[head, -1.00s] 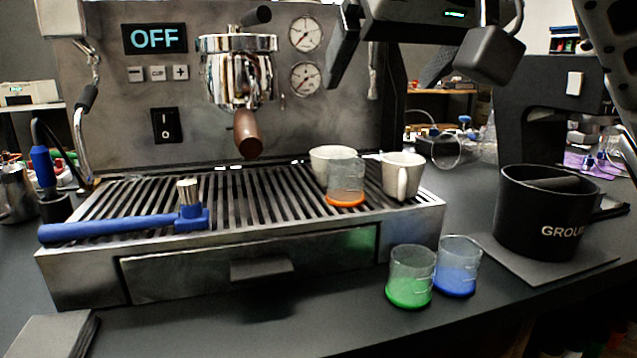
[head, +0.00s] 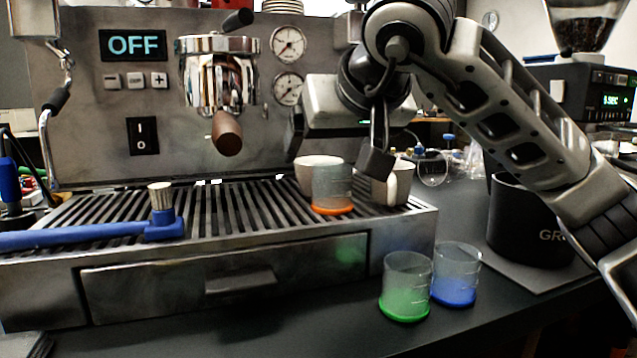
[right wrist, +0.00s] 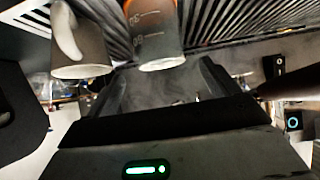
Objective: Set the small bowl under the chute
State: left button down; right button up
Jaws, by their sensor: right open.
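A white rounded vessel (head: 312,172), perhaps the small bowl, stands on the espresso machine's slatted drip tray (head: 235,210), partly hidden by an orange-based beaker (head: 332,190). A white handled cup (head: 400,185) stands to their right, partly covered by my right finger. My right gripper (head: 336,158) is open, its fingers pointing down above and around this group. In the right wrist view, the cup (right wrist: 80,50) and beaker (right wrist: 152,35) show beyond the open fingers (right wrist: 162,82), with nothing held. I cannot make out the chute; my right arm covers part of the right side. My left gripper is out of view.
Green (head: 405,290) and blue (head: 456,275) beakers stand on the counter before the tray's right end. A black bin (head: 520,225) stands on a mat at right. A blue-handled brush (head: 90,235) lies on the tray. A bean hopper (head: 588,22) tops a black machine.

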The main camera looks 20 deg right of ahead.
aim_at(322, 158)
jog(key=x, duration=0.5)
jog(key=shift+w+r+b, duration=0.15)
jog(key=shift+b, duration=0.2)
jog(key=c, duration=1.2)
jog(key=shift+r, duration=0.1)
